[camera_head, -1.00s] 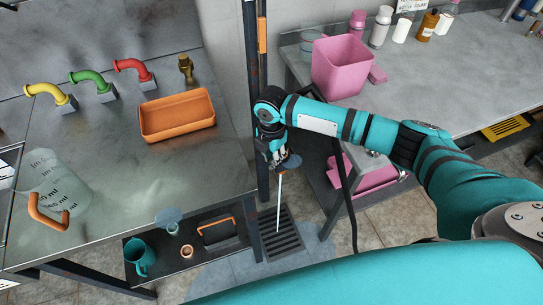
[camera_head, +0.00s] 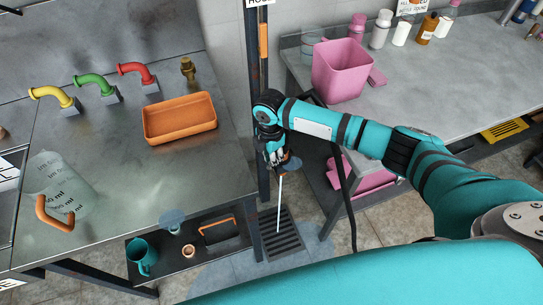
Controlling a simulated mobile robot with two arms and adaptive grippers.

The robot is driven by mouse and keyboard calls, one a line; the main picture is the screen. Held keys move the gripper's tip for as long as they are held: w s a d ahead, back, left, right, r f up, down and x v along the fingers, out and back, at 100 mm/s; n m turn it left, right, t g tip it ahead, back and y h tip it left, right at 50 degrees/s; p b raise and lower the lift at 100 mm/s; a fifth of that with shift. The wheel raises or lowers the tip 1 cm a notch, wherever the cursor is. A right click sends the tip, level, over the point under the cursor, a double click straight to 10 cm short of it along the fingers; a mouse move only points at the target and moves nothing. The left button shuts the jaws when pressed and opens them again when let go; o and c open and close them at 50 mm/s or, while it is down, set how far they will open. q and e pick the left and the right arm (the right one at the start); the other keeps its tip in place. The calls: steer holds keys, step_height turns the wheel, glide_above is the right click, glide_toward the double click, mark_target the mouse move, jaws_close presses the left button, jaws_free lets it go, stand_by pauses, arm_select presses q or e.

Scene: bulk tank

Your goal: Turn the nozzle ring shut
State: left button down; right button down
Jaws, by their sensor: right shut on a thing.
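My right gripper (camera_head: 277,158) hangs fingers-down between the steel table and the right counter, above a floor drain. It is shut on a small part that I take to be the nozzle ring; the fingers hide most of it. A thin white stream (camera_head: 280,205) runs straight down from beneath the fingers to the dark drain grate (camera_head: 284,240). A dark bluish rounded piece (camera_head: 292,164) shows just right of the fingers. My left gripper is not in view.
A dark hose (camera_head: 349,200) hangs right of the gripper. A dark upright post (camera_head: 257,100) stands close on its left. An orange tray (camera_head: 180,119) and a measuring jug (camera_head: 62,190) sit on the steel table (camera_head: 110,160). A pink bin (camera_head: 341,70) stands on the right counter.

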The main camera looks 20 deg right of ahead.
steer(key=shift+w+a+m+p, duration=0.15)
steer(key=shift+w+m+p, duration=0.35)
steer(key=shift+m+p, duration=0.5)
steer(key=shift+w+a+m+p, duration=0.1)
steer(key=shift+w+m+p, duration=0.4)
steer(key=shift+m, duration=0.9)
steer(key=c, duration=1.4)
jaws_free()
steer(key=shift+o, duration=0.2)
step_height(320, 180, up, 12)
